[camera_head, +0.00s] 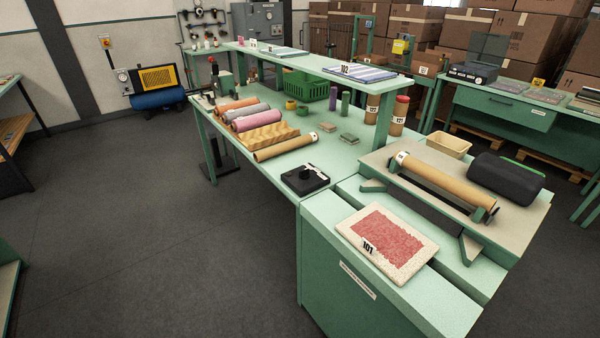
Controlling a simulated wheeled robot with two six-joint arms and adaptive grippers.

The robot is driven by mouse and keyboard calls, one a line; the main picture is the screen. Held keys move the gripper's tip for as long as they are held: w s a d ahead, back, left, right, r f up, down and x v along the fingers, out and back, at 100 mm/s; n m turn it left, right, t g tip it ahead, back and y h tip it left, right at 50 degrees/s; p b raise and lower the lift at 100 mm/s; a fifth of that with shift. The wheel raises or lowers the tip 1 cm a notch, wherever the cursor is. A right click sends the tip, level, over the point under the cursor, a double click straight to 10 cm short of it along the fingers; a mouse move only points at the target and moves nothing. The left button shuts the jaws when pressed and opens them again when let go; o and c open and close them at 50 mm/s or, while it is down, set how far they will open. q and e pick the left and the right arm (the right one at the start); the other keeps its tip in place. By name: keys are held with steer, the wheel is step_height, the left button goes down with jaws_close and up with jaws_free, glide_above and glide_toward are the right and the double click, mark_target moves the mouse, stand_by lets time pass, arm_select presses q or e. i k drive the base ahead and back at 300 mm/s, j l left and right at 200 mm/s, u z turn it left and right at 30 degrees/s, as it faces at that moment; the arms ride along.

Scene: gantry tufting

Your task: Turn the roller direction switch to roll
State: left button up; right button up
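A black box (305,180) with a round raised top and a small pale mark or lever sits at the near edge of the green table. It looks like a switch, but its label and setting are too small to read. A tan roll (433,180) tagged 124 or similar lies across a roller stand (385,185) at the right. Neither of my grippers shows in the head view.
A red-and-cream tufted piece (388,240) tagged 101 lies on the front cabinet. Several rolls (254,117) lie on the green table (345,150). A dark rounded case (506,172) and a cream tray (449,145) are at the right. The grey floor (130,230) at left is clear.

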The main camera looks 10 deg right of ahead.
mark_target(304, 174)
steer(key=i+j+z, duration=0.1)
steer(key=j, duration=0.25)
steer(key=i+j+z, duration=0.1)
steer(key=i+j, duration=0.2)
steer(key=i+j+z, duration=0.1)
steer(key=j, duration=0.4)
steer(key=i+j+z, duration=0.1)
steer(key=i+j, duration=0.15)
steer(key=j, duration=0.15)
